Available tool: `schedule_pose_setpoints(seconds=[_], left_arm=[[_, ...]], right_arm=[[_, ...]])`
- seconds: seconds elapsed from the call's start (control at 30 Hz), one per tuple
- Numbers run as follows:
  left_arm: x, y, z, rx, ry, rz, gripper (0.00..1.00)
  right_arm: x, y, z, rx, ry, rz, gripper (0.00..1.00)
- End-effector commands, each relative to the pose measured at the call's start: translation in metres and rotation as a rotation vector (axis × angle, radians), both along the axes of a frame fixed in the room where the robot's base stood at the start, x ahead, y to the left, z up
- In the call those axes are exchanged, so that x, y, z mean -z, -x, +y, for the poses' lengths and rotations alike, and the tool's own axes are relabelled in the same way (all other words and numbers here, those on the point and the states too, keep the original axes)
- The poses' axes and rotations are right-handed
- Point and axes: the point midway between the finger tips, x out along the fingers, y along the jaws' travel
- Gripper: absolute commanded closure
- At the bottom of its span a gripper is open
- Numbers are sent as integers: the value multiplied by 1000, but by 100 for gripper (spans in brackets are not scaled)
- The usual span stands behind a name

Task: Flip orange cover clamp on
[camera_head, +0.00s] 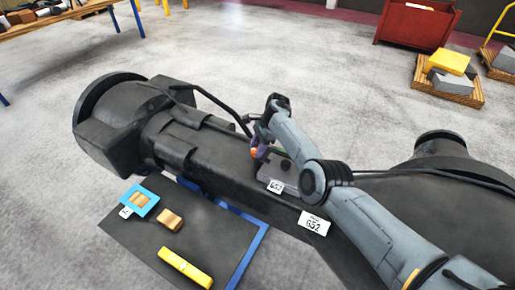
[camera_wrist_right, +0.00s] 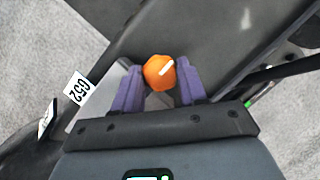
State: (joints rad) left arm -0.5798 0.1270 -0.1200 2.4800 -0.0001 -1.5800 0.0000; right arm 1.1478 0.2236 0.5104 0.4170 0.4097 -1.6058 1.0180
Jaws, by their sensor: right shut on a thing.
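The orange cover clamp (camera_wrist_right: 158,72) shows as a small rounded orange piece between the purple fingers of my right gripper (camera_wrist_right: 157,80) in the right wrist view. My right gripper is shut on it. In the head view the orange clamp (camera_head: 254,152) is a tiny spot at the tip of my right gripper (camera_head: 260,150), just above a grey box (camera_head: 280,178) on the dark casting (camera_head: 228,158). The clamp's base and hinge are hidden or too small to make out. My left gripper is not in view.
A dark mat (camera_head: 135,240) in front holds a blue-framed piece (camera_head: 152,191), a tan block (camera_head: 170,219) and a yellow bar (camera_head: 185,268). White 652 tags (camera_head: 314,223) are on the casting. Black hoses run along it. A red bin (camera_head: 416,24) and pallets stand behind.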

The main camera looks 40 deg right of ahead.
Motion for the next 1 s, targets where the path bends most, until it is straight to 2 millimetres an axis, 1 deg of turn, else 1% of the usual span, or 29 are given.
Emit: schedule_pose_setpoints(seconds=[0.17, 0.2, 0.33, 0.6, 0.73, 0.87, 1.0], left_arm=[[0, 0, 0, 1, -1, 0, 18], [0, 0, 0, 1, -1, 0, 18], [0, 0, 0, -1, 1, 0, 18], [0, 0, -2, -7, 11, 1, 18], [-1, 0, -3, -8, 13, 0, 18], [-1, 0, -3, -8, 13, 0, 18], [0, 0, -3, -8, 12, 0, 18]], right_arm=[[0, 0, 0, -1, 1, 0, 89], [0, 0, 0, -1, 1, -1, 54], [0, 0, 0, -1, 1, -1, 34], [0, 0, 0, 0, 1, -1, 33], [-5, 0, -2, 2, 2, -2, 33], [-17, 1, -8, 1, 3, -2, 33], [-38, 3, -16, 2, 3, -4, 33]])
